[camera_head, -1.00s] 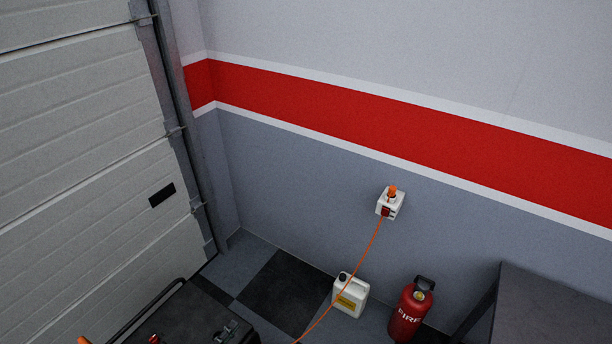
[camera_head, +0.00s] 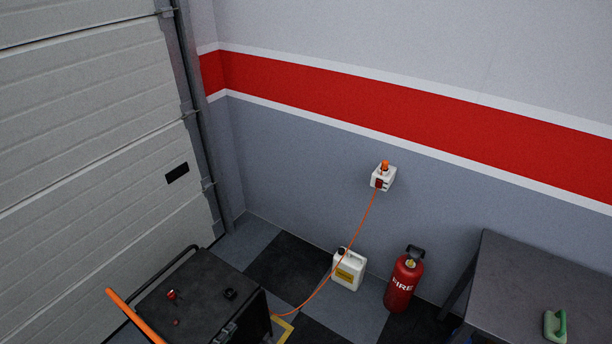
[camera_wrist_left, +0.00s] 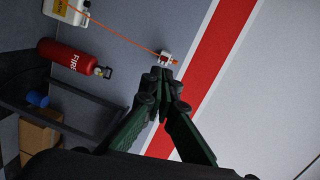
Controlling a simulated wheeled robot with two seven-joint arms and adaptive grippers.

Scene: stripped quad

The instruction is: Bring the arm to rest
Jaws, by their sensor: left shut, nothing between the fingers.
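My left gripper (camera_wrist_left: 163,76) shows in the left wrist view, its dark green fingers brought together at the tips with nothing between them. It points toward the grey wall with the red stripe. Behind the fingertips is a small white wall socket box (camera_wrist_left: 165,58) with an orange cable; the gap between them cannot be judged. The same socket box (camera_head: 383,177) is on the wall in the head view. I cannot make out either gripper in the head view, and my right gripper is in neither view.
A black cart (camera_head: 205,283) with an orange bar (camera_head: 130,311) stands by the shutter door (camera_head: 85,130). A white canister (camera_head: 348,271) and a red fire extinguisher (camera_head: 402,282) stand along the wall. A dark table (camera_head: 520,285) at right bears a green object (camera_head: 555,325).

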